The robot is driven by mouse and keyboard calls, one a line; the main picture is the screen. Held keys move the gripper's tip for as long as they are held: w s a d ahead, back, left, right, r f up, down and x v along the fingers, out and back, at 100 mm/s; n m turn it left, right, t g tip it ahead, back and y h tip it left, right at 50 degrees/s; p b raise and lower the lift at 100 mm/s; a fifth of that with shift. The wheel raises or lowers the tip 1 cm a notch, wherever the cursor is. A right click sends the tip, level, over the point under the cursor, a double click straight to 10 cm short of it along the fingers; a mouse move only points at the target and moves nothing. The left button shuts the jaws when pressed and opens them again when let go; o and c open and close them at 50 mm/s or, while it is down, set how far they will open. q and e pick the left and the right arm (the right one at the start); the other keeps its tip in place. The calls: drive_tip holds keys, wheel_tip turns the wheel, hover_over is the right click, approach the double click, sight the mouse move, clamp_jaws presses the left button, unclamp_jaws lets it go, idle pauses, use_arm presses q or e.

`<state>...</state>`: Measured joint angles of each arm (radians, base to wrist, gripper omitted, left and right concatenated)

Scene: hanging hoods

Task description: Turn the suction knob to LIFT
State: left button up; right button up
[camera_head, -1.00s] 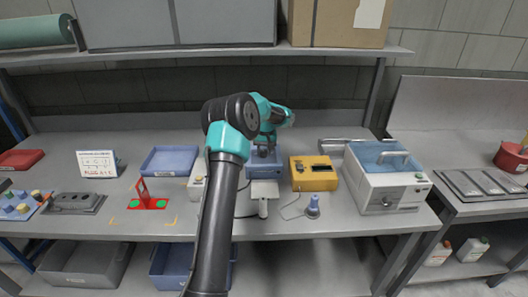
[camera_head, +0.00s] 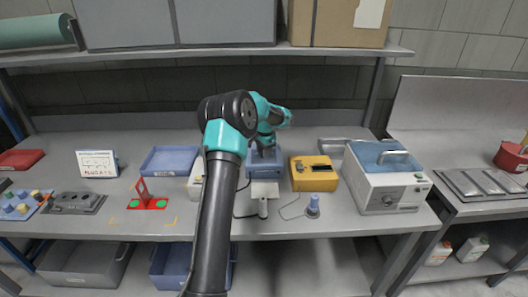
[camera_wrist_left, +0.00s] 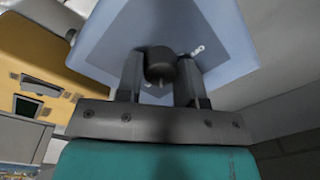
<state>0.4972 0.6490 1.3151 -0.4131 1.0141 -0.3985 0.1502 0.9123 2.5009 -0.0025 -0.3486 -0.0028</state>
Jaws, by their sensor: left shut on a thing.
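The blue box (camera_head: 258,168) with the dark round knob stands in the middle of the bench, mostly behind my left arm in the head view. In the left wrist view its blue-grey face (camera_wrist_left: 215,35) fills the top, with small white marks beside the knob (camera_wrist_left: 160,66). My left gripper (camera_wrist_left: 160,80) has one finger on each side of the knob and is shut on it. In the head view the left gripper (camera_head: 265,150) reaches the box from above. My right gripper is out of view.
A yellow unit (camera_head: 314,180) stands close to the right of the box. A blue-grey cylinder-topped tool (camera_head: 313,207) stands in front of it. A white machine with a blue lid (camera_head: 385,180) is farther right. A blue tray (camera_head: 169,160) lies to the left.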

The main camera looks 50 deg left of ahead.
use_arm(q)
drive_tip(key=shift+m, duration=1.7)
drive_tip(key=o, duration=0.9)
drive_tip(key=shift+r, duration=0.15)
drive_tip(key=r, duration=1.7)
drive_tip(key=shift+s+d+r, duration=0.1)
drive_tip(key=shift+s+d, duration=0.1)
drive_tip(key=shift+d, duration=0.2)
